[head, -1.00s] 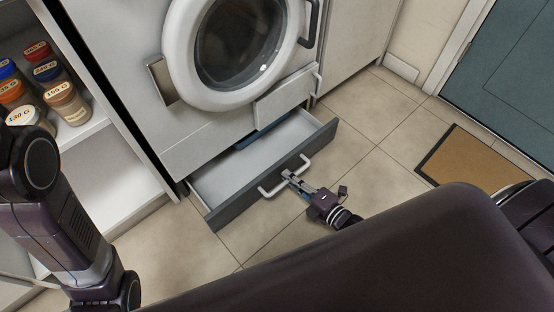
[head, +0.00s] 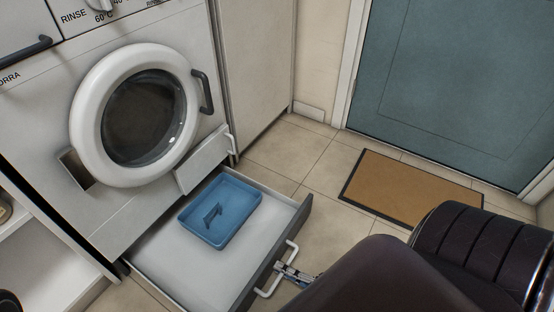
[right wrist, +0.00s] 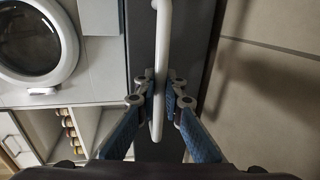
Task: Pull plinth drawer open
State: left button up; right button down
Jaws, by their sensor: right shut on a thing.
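The plinth drawer (head: 293,223) below the washing machine stands pulled well out over the floor. Its dark front also shows in the right wrist view (right wrist: 143,30). A blue tray (head: 219,207) with a small dark thing inside lies in the drawer. My right gripper (head: 283,272) is at the white bar handle (head: 267,285) on the drawer front. In the right wrist view, its fingers (right wrist: 158,97) are shut on the handle, one on each side. My left gripper is not in view.
The washing machine (head: 40,120) stands behind the drawer, its round door shut. A brown mat (head: 412,185) lies before a teal door (head: 450,80). Open shelves (head: 40,250) are at the left. Tiled floor (head: 310,160) right of the drawer is clear.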

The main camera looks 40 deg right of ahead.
jog(key=shift+s+d, duration=0.25)
jog(key=shift+s, duration=0.35)
jog(key=c, duration=2)
grip_release()
jog(key=shift+c, duration=0.2)
jog(key=v, duration=1.2)
